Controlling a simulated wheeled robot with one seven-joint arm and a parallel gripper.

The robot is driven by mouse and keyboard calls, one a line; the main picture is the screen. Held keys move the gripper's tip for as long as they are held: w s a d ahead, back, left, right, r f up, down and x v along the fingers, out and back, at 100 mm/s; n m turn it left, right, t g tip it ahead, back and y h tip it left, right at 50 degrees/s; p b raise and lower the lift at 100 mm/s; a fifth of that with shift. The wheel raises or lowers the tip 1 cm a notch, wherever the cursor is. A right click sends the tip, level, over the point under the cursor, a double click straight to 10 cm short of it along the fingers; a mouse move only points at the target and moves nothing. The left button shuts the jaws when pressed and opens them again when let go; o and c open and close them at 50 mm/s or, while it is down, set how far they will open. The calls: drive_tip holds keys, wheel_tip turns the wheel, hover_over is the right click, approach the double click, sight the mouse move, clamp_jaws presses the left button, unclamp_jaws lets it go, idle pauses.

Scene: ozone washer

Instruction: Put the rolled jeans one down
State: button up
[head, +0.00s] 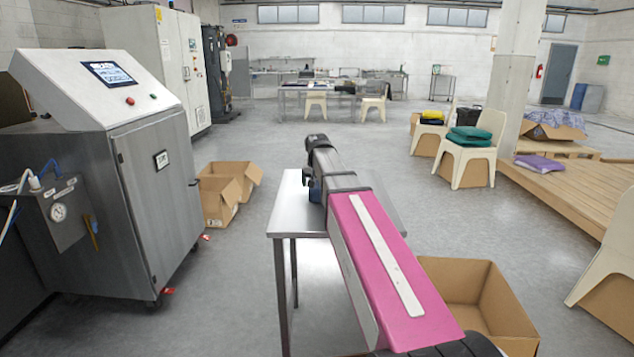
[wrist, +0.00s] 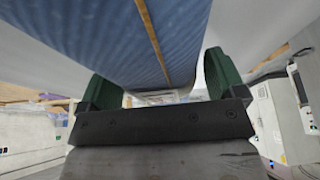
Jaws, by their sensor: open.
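The rolled jeans (wrist: 165,35) show as blue denim with a tan seam, filling the upper middle of the wrist view. My gripper (wrist: 157,68) is open, with one green finger to each side of the denim. A gap shows beside the left finger; I cannot tell whether the right finger touches the cloth. A small dark blue patch shows beside the arm there, too small to identify. What the jeans rest on is not clear.
An open cardboard box (head: 470,290) stands right of the table, near my arm. More open boxes (head: 222,190) stand to its left, beside the steel washer (head: 155,190). White chairs (head: 470,155) and a wooden platform (head: 560,190) are at right. Floor beyond the table is clear.

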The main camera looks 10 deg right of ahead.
drive_tip(key=shift+r, duration=0.1)
drive_tip(key=v, duration=1.2)
